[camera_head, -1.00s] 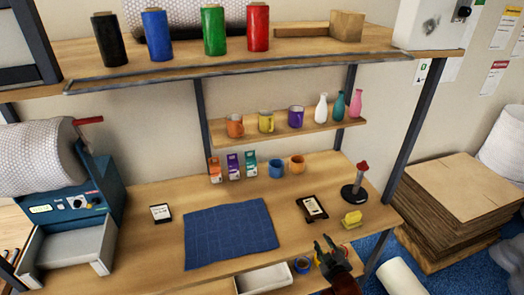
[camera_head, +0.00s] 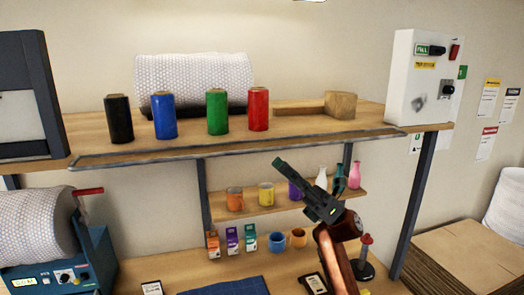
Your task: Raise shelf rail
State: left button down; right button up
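The shelf rail (camera_head: 240,149) is a thin grey bar along the front edge of the upper wooden shelf (camera_head: 290,124). It lies low, at about the board's level, below the rolls standing behind it. My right gripper (camera_head: 281,166) is raised in front of the shelving, its tips pointing up and left, a little below the rail in the picture. It holds nothing that I can see. Its fingers overlap from this angle, so their opening is unclear. Whether it touches the rail cannot be told, but a gap shows. My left gripper is out of view.
Black (camera_head: 119,119), blue (camera_head: 164,115), green (camera_head: 217,111) and red (camera_head: 258,109) rolls stand behind the rail. The lower shelf (camera_head: 260,209) holds mugs and vases, partly hidden by my gripper.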

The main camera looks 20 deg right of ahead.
aim_at(263, 150)
jog(key=shift+n+g, duration=0.5)
jog(key=p+x, duration=0.2)
jog(key=x, duration=0.6)
jog(key=shift+s+a+r, duration=0.1)
jog(key=shift+s+a, duration=0.05)
jog(key=shift+s, duration=0.1)
jog(key=shift+c, duration=0.3)
grip_shut()
